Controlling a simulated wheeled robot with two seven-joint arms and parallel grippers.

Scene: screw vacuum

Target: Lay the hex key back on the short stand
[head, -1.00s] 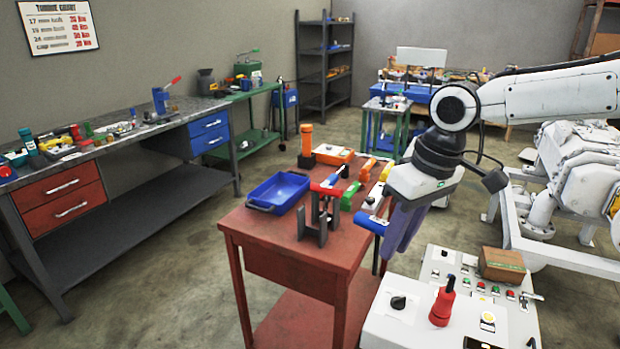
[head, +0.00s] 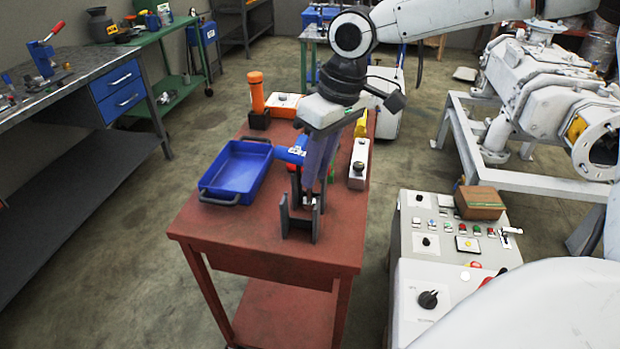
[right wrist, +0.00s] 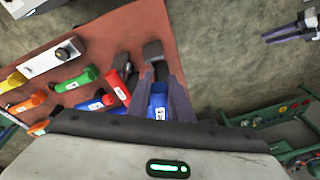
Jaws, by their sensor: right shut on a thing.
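My right gripper (head: 310,190) points down over the red table, right above the dark short stand (head: 284,222) with its uprights.
A blue tray (head: 237,172) lies left of the stand. A white box with a black knob (head: 358,163) and an orange upright tool (head: 257,95) are farther back. Red (right wrist: 120,85) and green (right wrist: 78,79) handles lie close beside the blue one. The table front is clear.

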